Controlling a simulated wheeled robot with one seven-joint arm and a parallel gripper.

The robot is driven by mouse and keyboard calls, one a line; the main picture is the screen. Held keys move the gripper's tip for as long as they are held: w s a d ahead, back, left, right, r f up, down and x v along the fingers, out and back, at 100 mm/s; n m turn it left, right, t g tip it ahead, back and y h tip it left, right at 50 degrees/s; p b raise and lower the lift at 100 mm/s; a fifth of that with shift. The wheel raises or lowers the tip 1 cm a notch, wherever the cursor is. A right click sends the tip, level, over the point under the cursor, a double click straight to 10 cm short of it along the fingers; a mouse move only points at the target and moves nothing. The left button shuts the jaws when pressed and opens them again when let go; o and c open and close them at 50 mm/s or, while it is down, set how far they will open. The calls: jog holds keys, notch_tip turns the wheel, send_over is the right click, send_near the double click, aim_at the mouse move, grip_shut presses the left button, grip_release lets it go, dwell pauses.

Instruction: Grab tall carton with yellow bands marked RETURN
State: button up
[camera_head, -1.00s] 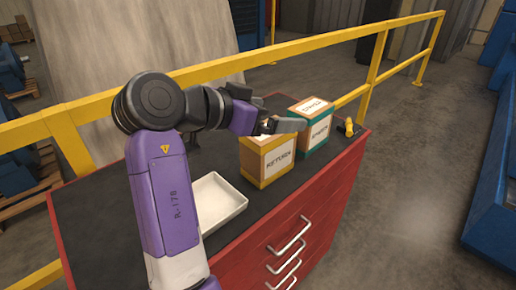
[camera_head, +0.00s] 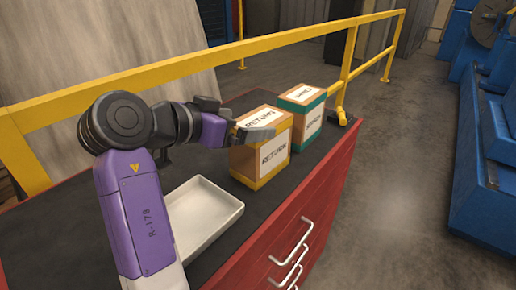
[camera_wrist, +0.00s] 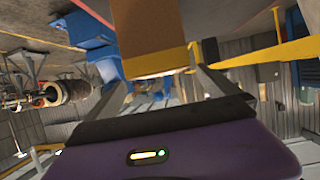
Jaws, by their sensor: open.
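The tall carton with yellow bands marked RETURN (camera_head: 261,158) stands upright on the dark top of the red cabinet. My gripper (camera_head: 236,119) is open at its upper left side; one finger overlaps the upper part of its labelled front in the picture, and the other shows behind on the left. In the wrist view, a brown carton face with a yellow-orange edge (camera_wrist: 150,35) fills the top middle, between and beyond the spread fingers of my gripper (camera_wrist: 155,68). I cannot tell whether either finger touches it.
A similar carton with teal bands (camera_head: 307,117) stands close behind to the right. A white tray (camera_head: 203,215) lies in front, to the left. A small yellow object (camera_head: 341,116) is at the cabinet's far right corner. A yellow railing (camera_head: 140,80) runs behind the red cabinet (camera_head: 290,240).

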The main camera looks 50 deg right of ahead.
aim_at(257, 121)
jog(key=shift+p+x, duration=1.05)
jog(key=shift+x, duration=2.4)
jog(key=shift+r, duration=0.1)
jog(key=c, duration=2.1)
jog(key=shift+r, duration=0.15)
